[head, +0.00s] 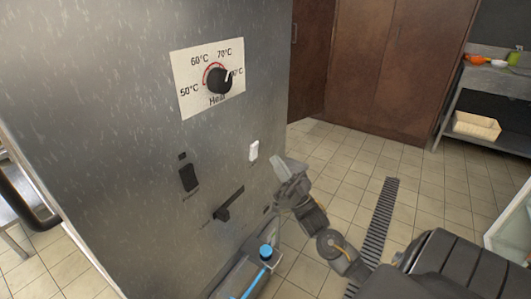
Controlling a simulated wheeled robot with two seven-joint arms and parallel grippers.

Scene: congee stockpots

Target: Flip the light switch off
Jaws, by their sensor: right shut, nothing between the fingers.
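A small white switch (254,151) sits on the grey metal panel (120,130), near the panel's right edge. It looks like the light switch, but its label and on/off position are too small to read. My right gripper (284,168) is just right of the white switch and slightly lower in the head view. It is shut and holds nothing. A small gap shows in the picture between its tip and the switch; I cannot tell the depth between them. My left gripper is not in view.
The panel also carries a black heat dial (218,81), a black rocker switch (188,178) and a black lever (229,204). A blue-capped item (266,252) is below. Brown cabinets (385,70) and a shelf (490,85) stand behind. Tiled floor (345,150) is open on the right.

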